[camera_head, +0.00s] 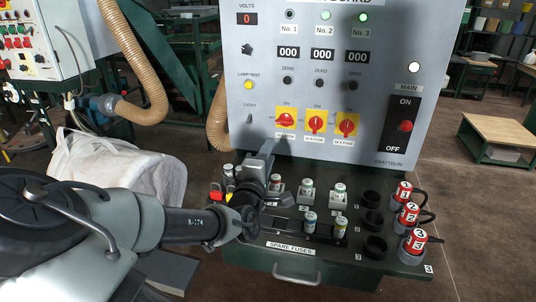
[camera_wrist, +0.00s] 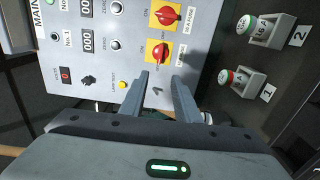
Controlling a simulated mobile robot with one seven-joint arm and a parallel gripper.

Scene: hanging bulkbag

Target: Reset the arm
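My gripper (camera_head: 263,163) is in front of the lower left of the grey switchboard (camera_head: 330,115), above the bench ledge and near the left fuse holders. In the wrist view my gripper (camera_wrist: 162,80) shows two grey fingers apart, with the switchboard panel visible between them and nothing held. My arm reaches in from the lower left of the head view. It hides part of the ledge's left end.
Fuses in holders (camera_head: 306,192) stand on the dark ledge. Two spare fuses (camera_head: 309,222) stand in the front tray. Black sockets (camera_head: 375,247) and red-topped plugs (camera_head: 408,214) are at the right. A white bulk bag (camera_head: 120,170) and hose (camera_head: 140,70) are at the left.

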